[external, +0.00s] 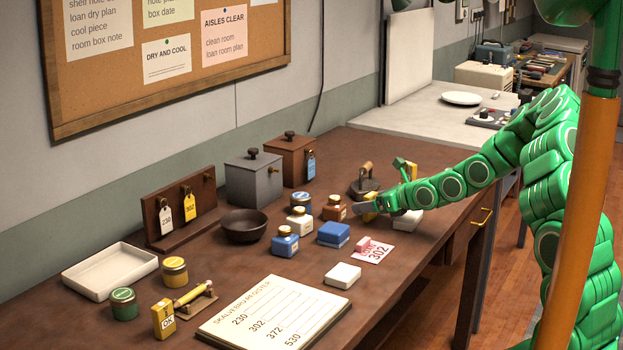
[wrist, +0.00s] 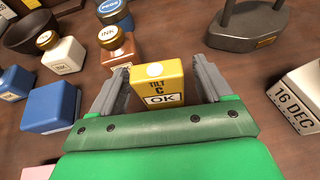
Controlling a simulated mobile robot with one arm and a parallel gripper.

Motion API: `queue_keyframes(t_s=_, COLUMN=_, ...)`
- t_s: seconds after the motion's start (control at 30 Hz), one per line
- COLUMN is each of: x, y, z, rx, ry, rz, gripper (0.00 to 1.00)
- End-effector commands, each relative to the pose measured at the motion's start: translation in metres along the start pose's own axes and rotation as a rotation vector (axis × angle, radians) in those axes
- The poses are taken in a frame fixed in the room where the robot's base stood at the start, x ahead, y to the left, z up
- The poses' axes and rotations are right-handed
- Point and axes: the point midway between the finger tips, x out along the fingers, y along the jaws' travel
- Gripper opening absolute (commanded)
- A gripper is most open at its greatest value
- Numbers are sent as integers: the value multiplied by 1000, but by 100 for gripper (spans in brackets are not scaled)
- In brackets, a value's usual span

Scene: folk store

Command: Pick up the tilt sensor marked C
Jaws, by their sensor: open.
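The tilt sensor marked C (wrist: 160,84) is a small yellow block with a white round spot on top and the words "TILT C" and "OK" on its face. In the wrist view it stands between the two grey fingers of my gripper (wrist: 163,88), which are open on either side of it. In the external view my gripper (external: 376,207) is low over the table, and a bit of yellow shows at its fingers. Another yellow block marked "OK" (external: 163,318) stands at the table's front left.
Ink bottles (wrist: 117,48), a blue block (external: 333,233), a dark iron-like stand (wrist: 247,26) and a white block marked "16 DEC" (wrist: 300,97) surround my gripper. A pink stamp (external: 364,244) lies on a 302 card. A dark bowl (external: 244,226) stands further left.

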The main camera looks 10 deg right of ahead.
Motion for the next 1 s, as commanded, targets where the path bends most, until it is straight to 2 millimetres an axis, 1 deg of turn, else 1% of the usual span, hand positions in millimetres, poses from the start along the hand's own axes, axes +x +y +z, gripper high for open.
queue_keyframes(t_s=0.07, x=0, y=0, z=0, rx=0, ry=0, rz=0, gripper=79)
queue_keyframes(t_s=0.17, x=0, y=0, z=0, rx=0, ry=0, rz=0, gripper=65)
queue_keyframes(t_s=0.4, x=0, y=0, z=0, rx=1, ry=0, rz=0, gripper=28)
queue_keyframes(t_s=0.43, x=0, y=0, z=0, rx=0, ry=0, rz=0, gripper=24)
queue_keyframes(t_s=0.47, x=0, y=0, z=0, rx=0, ry=0, rz=0, gripper=21)
queue_keyframes(t_s=0.77, x=-1, y=0, z=2, rx=0, ry=-1, rz=0, gripper=21)
queue_keyframes(t_s=0.87, x=-3, y=0, z=7, rx=0, ry=-3, rz=0, gripper=21)
queue_keyframes(t_s=1.0, x=-8, y=0, z=19, rx=2, ry=-5, rz=-1, gripper=21)
